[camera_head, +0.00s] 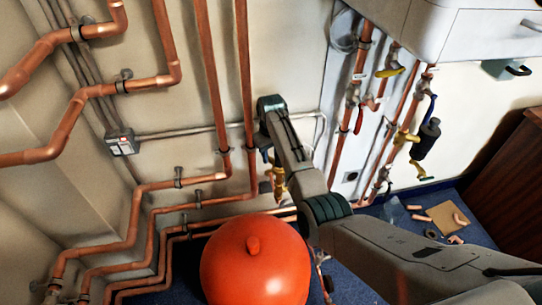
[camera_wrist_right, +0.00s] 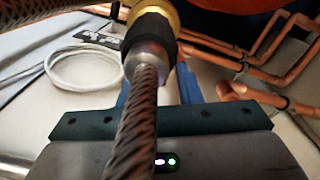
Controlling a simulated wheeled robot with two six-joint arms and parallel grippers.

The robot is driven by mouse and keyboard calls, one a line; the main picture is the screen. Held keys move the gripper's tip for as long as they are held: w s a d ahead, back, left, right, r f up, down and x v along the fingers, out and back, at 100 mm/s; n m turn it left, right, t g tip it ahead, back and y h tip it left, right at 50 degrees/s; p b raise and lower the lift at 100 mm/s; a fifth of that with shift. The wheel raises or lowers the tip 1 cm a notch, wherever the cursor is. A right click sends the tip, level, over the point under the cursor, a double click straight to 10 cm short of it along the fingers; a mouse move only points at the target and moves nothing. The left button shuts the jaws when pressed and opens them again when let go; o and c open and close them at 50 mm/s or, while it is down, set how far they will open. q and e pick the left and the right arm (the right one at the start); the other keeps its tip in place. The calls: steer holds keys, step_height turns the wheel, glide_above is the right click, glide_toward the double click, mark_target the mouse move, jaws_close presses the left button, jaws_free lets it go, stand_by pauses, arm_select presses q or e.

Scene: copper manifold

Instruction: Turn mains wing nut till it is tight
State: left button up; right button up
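My right gripper (camera_wrist_right: 157,75) shows in the right wrist view with its two blue fingers apart, one on each side of a braided hose (camera_wrist_right: 140,130). The hose ends in a shiny metal collar with a yellow, brass-like fitting (camera_wrist_right: 158,14) beyond it. These hide the fingertips, so I cannot tell whether they touch the fitting. I cannot make out a wing shape. A brass valve (camera_head: 278,180) shows beside the forearm. My left gripper is not in view.
A large red vessel (camera_head: 254,268) stands in front of the copper pipes (camera_head: 212,80). Pipes with coloured valve handles (camera_head: 390,72) and a black cylinder (camera_head: 426,138) stand to the right. A white wall unit (camera_head: 455,28) overhangs at upper right. A cardboard piece (camera_head: 448,218) lies on the blue floor.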

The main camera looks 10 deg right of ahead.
steer(key=shift+f, duration=0.5)
steer(key=shift+c, duration=0.2)
jaws_close()
